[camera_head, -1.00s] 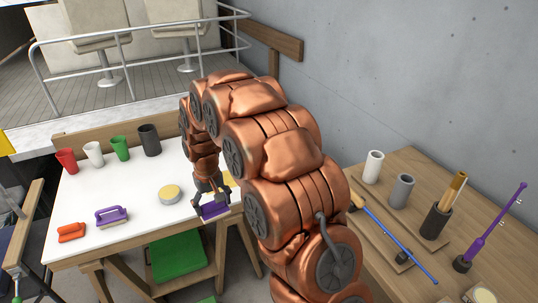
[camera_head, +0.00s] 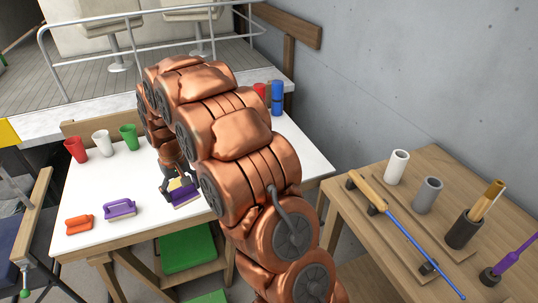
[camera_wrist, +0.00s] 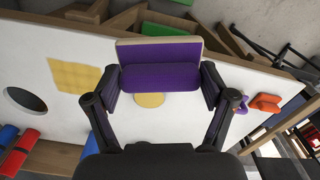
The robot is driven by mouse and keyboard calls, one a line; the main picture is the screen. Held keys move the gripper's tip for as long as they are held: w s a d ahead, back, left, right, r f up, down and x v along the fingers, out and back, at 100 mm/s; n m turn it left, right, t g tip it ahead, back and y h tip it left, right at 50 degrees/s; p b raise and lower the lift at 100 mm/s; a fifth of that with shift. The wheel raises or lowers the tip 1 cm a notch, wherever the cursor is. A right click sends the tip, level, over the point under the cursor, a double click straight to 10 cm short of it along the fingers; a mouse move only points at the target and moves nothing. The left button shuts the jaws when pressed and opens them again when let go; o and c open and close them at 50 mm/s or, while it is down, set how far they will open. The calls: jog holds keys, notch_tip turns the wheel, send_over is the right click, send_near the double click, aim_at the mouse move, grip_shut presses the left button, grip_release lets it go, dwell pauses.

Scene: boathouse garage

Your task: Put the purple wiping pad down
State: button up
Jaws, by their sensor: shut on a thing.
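The purple wiping pad (camera_head: 186,196) is in my gripper (camera_head: 180,187), over the front part of the white table (camera_head: 85,186). In the wrist view my gripper (camera_wrist: 160,82) is shut on the purple wiping pad (camera_wrist: 160,77), with one finger at each end. Its pale backing edge shows beyond the purple part. The pad looks held above the tabletop; the exact gap cannot be told. A round yellow-topped thing (camera_wrist: 150,100) shows just below the pad in the wrist view. My gripper partly hides it in the head view.
Left of the pad stand a second purple handled tool (camera_head: 119,208) and an orange one (camera_head: 79,225). Red (camera_head: 76,149), white (camera_head: 103,143) and green (camera_head: 129,137) cups stand behind. The wrist view shows a flat yellow square (camera_wrist: 75,75) and a dark hole (camera_wrist: 25,100).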

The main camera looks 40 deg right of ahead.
jog(key=w+d+f+m+b, duration=0.1)
jog(key=w+d+m+b, duration=0.1)
jog(key=d, duration=0.8)
jog(key=w+d+f+m+b, duration=0.2)
jog(key=w+d, duration=0.1)
jog(key=d, duration=0.6)
jog(key=s+d+f+m+b, duration=0.1)
jog(key=s+d+f+b, duration=0.1)
jog(key=d, duration=0.9)
jog(key=s+d+f+m+b, duration=0.2)
jog(key=s+d+f, duration=0.1)
jog(key=d, duration=0.7)
jog(key=shift+d, duration=0.35)
jog(key=shift+s+b, duration=0.1)
jog(key=shift+b, duration=0.25)
jog(key=shift+f+b, duration=0.9)
jog(key=shift+f, duration=1.6)
jog(key=shift+f, duration=0.2)
jog(key=shift+f+b, duration=0.3)
jog(key=shift+f, duration=0.25)
